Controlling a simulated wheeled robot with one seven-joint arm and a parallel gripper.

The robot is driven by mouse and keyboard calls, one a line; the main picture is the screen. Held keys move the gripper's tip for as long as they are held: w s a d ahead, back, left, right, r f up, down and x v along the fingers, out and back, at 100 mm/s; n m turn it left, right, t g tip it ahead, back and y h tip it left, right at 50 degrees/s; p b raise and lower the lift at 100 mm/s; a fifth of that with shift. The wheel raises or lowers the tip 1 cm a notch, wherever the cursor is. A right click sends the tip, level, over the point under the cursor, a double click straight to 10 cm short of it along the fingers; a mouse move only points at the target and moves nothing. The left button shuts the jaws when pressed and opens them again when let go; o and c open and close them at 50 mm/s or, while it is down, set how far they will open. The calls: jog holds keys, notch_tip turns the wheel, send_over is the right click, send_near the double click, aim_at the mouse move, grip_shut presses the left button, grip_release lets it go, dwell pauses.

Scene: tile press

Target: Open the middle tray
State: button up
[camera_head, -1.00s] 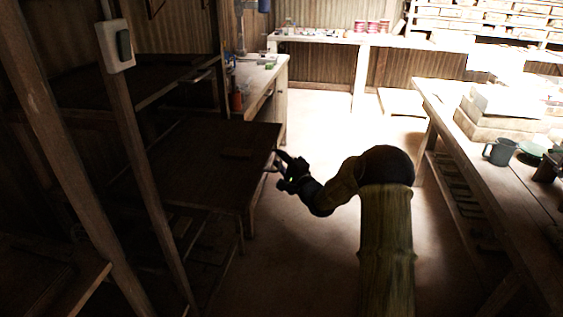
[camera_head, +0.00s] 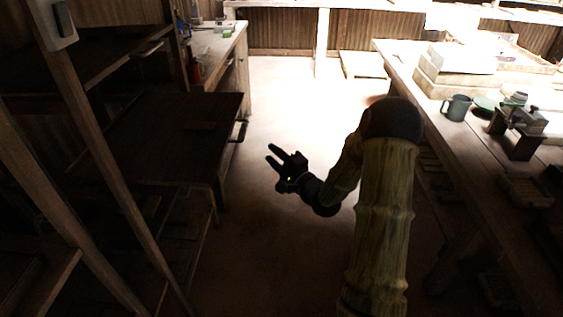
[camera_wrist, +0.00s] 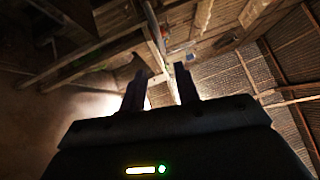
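The middle tray (camera_head: 165,135) is a dark wooden board in the rack at the left of the head view. It sticks out from the rack toward the floor space. Its handle (camera_head: 238,131) is on its right end. My gripper (camera_head: 271,156) is to the right of the handle, apart from it, in free air above the floor. Its two fingers are spread with nothing between them. In the wrist view the fingers (camera_wrist: 160,85) also show apart and empty.
An upper tray (camera_head: 90,60) sits higher in the rack, behind a slanted post. A workbench (camera_head: 470,135) with a mug (camera_head: 456,107) and blocks runs along the right. Bright floor (camera_head: 300,90) lies open between rack and bench.

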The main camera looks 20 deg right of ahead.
jog(key=v, duration=0.3)
dwell(0.5)
jog(key=s+a+f+n+g+h, duration=0.1)
jog(key=s+a+n+g+h, duration=0.3)
jog(key=s+n+g, duration=0.65)
jog(key=s+a+f+n+g+h, duration=0.1)
jog(key=s+a+n+g+h, duration=0.3)
jog(key=s, duration=1.1)
notch_tip(320, 180, up, 23)
jog(key=g+p, duration=0.1)
jog(key=p, duration=2.2)
jog(key=shift+w+d+r+n+y+p, duration=0.15)
jog(key=shift+w+d+n+y+p, duration=0.2)
jog(key=shift+w+p, duration=0.1)
